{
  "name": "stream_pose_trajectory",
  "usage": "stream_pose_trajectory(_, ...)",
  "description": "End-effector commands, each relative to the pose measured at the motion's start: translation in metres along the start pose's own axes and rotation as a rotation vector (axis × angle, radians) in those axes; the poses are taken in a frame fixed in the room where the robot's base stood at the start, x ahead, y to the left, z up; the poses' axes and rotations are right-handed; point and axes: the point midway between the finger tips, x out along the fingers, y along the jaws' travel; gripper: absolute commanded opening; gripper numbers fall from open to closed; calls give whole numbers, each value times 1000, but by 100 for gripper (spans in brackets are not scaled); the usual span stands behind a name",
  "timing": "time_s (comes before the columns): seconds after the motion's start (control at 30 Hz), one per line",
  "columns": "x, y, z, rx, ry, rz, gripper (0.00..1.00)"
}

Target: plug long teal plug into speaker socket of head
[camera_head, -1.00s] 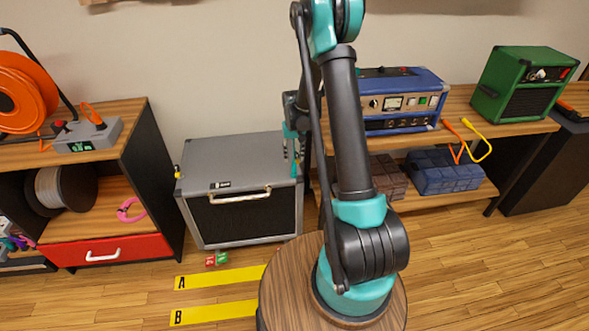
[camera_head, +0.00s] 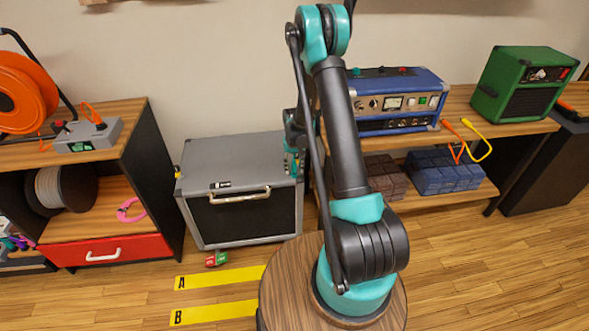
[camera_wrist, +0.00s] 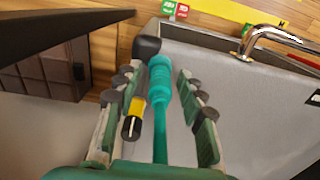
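The long teal plug (camera_wrist: 160,78) with its teal cable lies between my gripper's fingers in the wrist view, over the grey top of the case. My gripper (camera_wrist: 155,80) is open around it, with a gap visible on the right side. A shorter yellow-and-black plug (camera_wrist: 135,112) lies beside the teal one, close to the left finger. In the head view my gripper (camera_head: 292,165) is low at the case's right back edge and hides the teal plug. The blue amp head (camera_head: 395,103) stands on the wooden shelf at right; I cannot make out its speaker socket.
A green amp (camera_head: 522,84) is farther right. A cabinet (camera_head: 105,247) stands at left.

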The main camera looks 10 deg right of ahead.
Motion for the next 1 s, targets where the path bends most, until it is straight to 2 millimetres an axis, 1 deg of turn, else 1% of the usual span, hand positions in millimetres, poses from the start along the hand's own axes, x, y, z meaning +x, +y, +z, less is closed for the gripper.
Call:
stream_pose_trajectory(0.67,0,0,0,0,0,0,40)
stream_pose_trajectory(1.0,0,0,0,0,0,0,0)
